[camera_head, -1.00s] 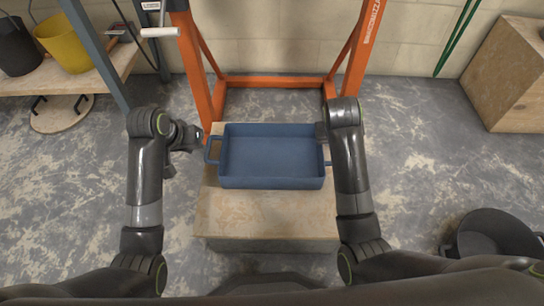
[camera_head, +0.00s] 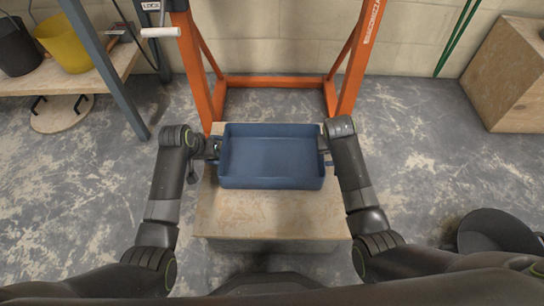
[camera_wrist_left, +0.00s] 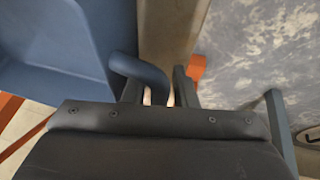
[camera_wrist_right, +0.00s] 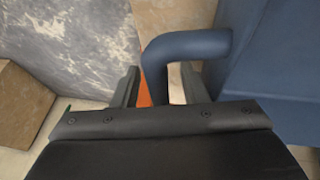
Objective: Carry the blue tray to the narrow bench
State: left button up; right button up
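The blue tray (camera_head: 271,160) sits level on a low wooden-topped stand (camera_head: 265,215), a bar handle at each end. My left gripper (camera_head: 213,148) is at the tray's left handle; in the left wrist view its open fingers (camera_wrist_left: 158,90) straddle the blue handle (camera_wrist_left: 143,70), with gaps beside it. My right gripper (camera_head: 326,152) is at the right handle; in the right wrist view its open fingers (camera_wrist_right: 160,88) straddle that handle (camera_wrist_right: 187,43), also with gaps. The tray looks empty. I cannot tell which surface is the narrow bench.
An orange frame (camera_head: 272,81) stands just behind the stand. A wooden bench (camera_head: 60,80) at the left bears a black bucket (camera_head: 16,48) and a yellow bucket (camera_head: 64,43). A wooden box (camera_head: 510,80) is at the right, a black tub (camera_head: 495,235) at the lower right.

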pick_arm(q)
jog(key=c, duration=0.4)
pick_arm(e)
jog(key=c, duration=0.4)
pick_arm(q)
grip_shut()
pick_arm(e)
grip_shut()
pick_arm(q)
jog(key=shift+r, duration=0.15)
pick_arm(e)
jog(key=shift+r, duration=0.15)
